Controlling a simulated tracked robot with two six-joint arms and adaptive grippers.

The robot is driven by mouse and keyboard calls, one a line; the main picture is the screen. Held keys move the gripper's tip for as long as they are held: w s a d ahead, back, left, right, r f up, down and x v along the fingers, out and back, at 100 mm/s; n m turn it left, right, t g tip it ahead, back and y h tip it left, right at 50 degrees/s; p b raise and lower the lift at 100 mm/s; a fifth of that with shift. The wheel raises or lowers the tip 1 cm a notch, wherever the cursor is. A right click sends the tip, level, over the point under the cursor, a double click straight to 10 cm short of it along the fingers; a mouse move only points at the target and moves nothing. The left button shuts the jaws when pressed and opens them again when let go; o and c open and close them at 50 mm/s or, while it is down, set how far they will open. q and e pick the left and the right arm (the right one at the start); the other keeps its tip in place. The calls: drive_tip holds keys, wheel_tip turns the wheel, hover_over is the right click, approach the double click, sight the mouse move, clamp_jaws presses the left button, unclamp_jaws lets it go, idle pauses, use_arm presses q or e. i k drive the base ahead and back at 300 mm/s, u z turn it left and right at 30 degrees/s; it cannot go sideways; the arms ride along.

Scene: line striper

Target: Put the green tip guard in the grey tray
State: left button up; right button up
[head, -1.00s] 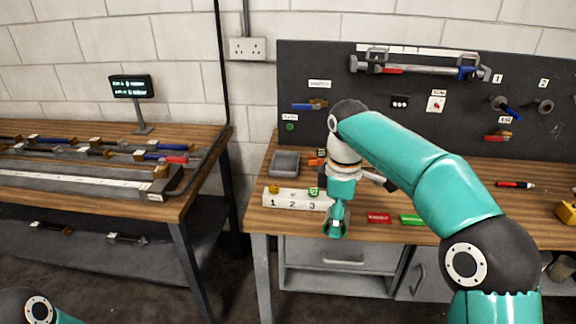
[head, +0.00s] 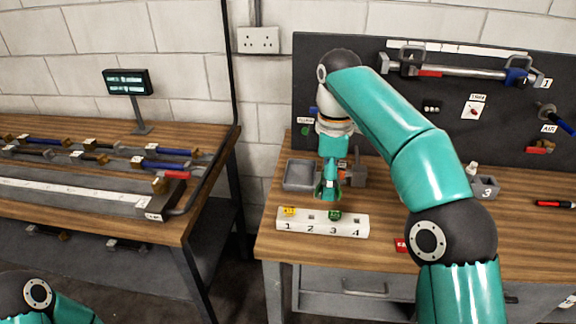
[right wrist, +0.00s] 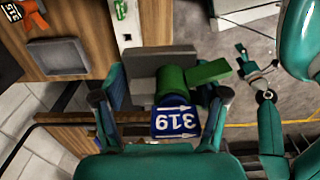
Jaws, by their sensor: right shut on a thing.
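My right gripper (head: 328,192) is over the bench, between the grey tray and the numbered white rack. In the right wrist view its fingers (right wrist: 160,112) are closed about a green tip guard (right wrist: 172,82) with a blue part marked 319. A grey block shows against it; I cannot tell whether it belongs to it. My left gripper (right wrist: 257,60) appears open and empty, away from the bench.
The white rack (head: 322,226) holds a yellow piece (head: 289,211) at 1 and a green piece (head: 335,215) near 3. A pegboard (head: 460,110) stands behind.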

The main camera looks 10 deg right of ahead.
sight(300, 178)
drive_tip(key=i, duration=1)
drive_tip(key=z, duration=0.1)
